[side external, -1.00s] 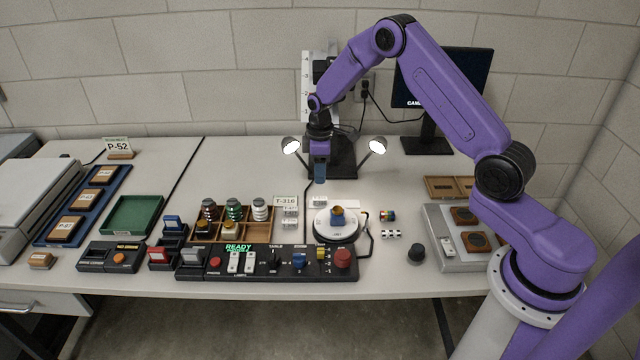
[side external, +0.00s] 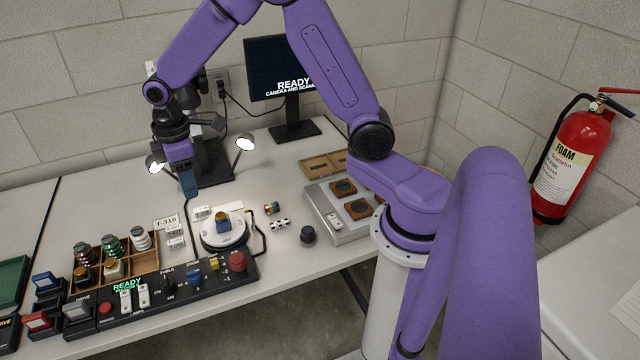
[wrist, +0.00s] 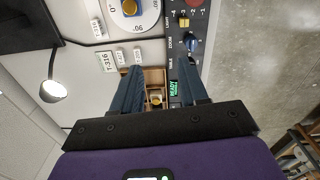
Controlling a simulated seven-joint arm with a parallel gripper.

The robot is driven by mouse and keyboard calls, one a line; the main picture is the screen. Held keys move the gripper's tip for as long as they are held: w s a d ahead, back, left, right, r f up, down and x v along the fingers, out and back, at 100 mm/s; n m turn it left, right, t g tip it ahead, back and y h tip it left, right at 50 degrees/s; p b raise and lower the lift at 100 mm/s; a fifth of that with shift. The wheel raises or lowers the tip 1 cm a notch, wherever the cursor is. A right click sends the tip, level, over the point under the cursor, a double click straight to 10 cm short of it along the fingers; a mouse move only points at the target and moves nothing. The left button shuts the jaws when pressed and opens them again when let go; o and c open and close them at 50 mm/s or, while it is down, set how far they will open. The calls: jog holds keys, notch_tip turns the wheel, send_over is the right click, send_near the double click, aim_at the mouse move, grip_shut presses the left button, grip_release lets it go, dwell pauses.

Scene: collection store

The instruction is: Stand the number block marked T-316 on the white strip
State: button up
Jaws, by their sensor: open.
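A white card reading T-316 (side external: 167,222) stands beside the compartment tray; it also shows in the wrist view (wrist: 108,61). Small white number blocks (side external: 177,243) are in front of it; their marks are too small to read surely. Another small white block (side external: 201,212) is behind the turntable's left side. My gripper (side external: 188,192) is above the table near the left lamp, apart from the blocks. In the wrist view its two blue fingers (wrist: 160,76) are apart with nothing held between them.
The round white turntable (side external: 212,239) bears an orange and blue object (side external: 222,222). The compartment tray (side external: 154,262) holds several jars. The control panel (side external: 190,290) runs along the front. Lamps (side external: 244,143) flank my gripper. A grey tray (side external: 325,222) is at right. A fire extinguisher (side external: 575,165) hangs on the wall.

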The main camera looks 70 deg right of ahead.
jog(key=s+a+r+n, duration=0.1)
jog(key=s+a+r, duration=0.15)
jog(key=s, duration=0.55)
jog(key=s+a+r, duration=0.1)
jog(key=s+r, duration=0.2)
jog(key=s, duration=0.6)
jog(key=s+d+n, duration=0.1)
jog(key=s+d, duration=0.3)
jog(key=s, duration=0.8)
jog(key=shift+d+r, duration=0.3)
jog(key=shift+s, duration=0.1)
